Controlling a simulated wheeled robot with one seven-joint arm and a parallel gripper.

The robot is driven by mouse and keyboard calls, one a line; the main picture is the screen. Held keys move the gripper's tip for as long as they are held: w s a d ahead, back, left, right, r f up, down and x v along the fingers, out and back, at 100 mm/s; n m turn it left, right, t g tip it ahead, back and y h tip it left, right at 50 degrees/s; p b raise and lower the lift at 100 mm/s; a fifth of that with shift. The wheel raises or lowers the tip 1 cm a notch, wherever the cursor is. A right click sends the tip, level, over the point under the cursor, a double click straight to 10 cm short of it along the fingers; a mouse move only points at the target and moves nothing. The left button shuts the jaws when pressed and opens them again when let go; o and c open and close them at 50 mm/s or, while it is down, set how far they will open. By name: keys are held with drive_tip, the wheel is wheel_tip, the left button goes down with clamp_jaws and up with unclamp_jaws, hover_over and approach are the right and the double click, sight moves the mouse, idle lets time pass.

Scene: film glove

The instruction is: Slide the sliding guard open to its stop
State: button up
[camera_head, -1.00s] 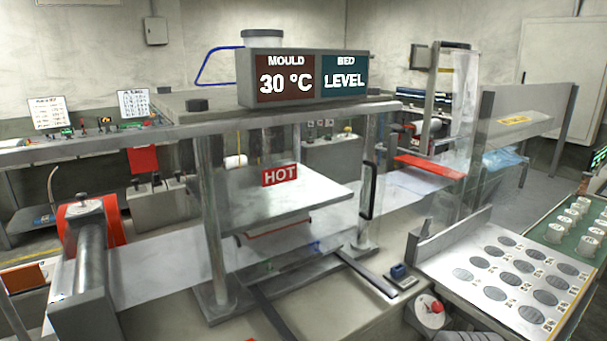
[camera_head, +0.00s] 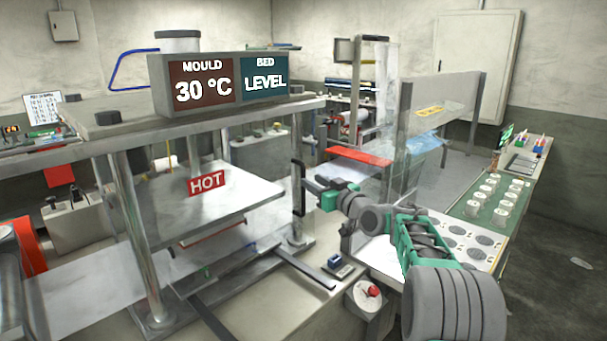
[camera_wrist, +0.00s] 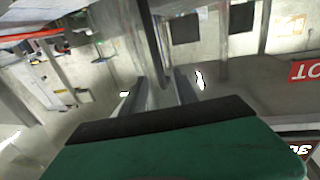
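The sliding guard (camera_head: 225,215) is a clear panel across the front of the press, with a red HOT label seen through or on it. Its black upright handle (camera_head: 298,188) stands at the panel's right end, by the right front post. My gripper (camera_head: 308,184) reaches in from the right at the handle's height. In the wrist view, the dark handle bar (camera_wrist: 149,35) runs down between the two grey fingers of my gripper (camera_wrist: 163,90). The fingers look apart, with a narrow gap beside the bar; contact cannot be made out.
The display box (camera_head: 222,82) sits on the press top and reads 30 °C and LEVEL. A clear-sided stand (camera_head: 440,105) and a green tray of white pots (camera_head: 489,200) are to the right.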

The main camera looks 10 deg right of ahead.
drive_tip(key=p+x, duration=0.2)
drive_tip(key=x, duration=0.4)
drive_tip(key=shift+c, duration=0.5)
clamp_jaws()
idle(0.8)
